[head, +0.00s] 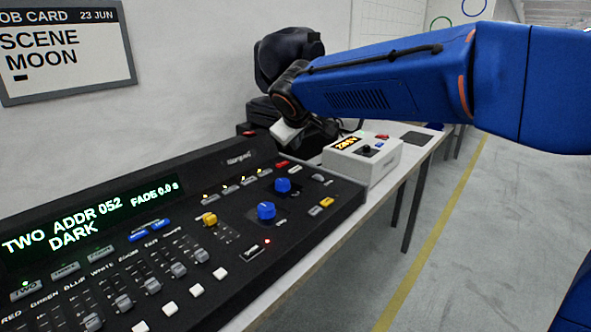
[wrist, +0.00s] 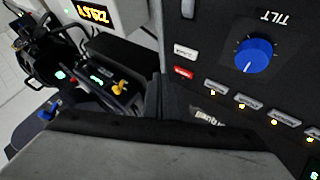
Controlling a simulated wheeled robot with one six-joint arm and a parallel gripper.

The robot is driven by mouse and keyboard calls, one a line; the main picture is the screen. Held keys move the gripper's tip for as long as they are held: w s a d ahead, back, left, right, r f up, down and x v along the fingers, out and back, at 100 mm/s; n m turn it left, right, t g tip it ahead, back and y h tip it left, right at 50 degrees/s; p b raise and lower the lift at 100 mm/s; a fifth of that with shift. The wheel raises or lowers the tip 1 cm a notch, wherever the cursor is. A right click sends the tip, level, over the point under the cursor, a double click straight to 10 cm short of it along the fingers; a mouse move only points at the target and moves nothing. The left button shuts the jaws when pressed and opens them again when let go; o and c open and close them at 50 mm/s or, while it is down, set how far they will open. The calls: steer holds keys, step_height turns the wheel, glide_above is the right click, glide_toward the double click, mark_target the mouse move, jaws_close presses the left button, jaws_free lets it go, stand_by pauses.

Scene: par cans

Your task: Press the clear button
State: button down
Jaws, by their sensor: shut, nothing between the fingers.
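The black lighting console (head: 215,222) runs along the table in the head view. Small buttons lie on its far end: a red one (head: 281,163) and a white one (head: 294,170). In the wrist view the white button (wrist: 186,52) and the red button (wrist: 183,73) sit side by side near the blue TILT knob (wrist: 254,55). Their print is too small to read, so I cannot tell which is the clear button. My gripper (head: 287,132) is shut and empty, above and beyond the console's far edge, apart from it. Its fingertips are not clear in the wrist view.
A white box (head: 365,160) with a lit orange display stands just past the console. A dark moving-head lamp (head: 285,55) stands behind my gripper. The job card (head: 65,50) reads SCENE MOON. The console display (head: 90,220) reads TWO, DARK. Floor to the right is clear.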

mark_target(296, 171)
steer(key=shift+f, duration=2.25)
steer(key=shift+f, duration=0.1)
stand_by(0.3)
steer(key=shift+f, duration=0.25)
steer(key=shift+f, duration=0.4)
stand_by(0.8)
steer(key=shift+r, duration=0.8)
steer(key=shift+r, duration=0.15)
steer(key=shift+r, duration=2.35)
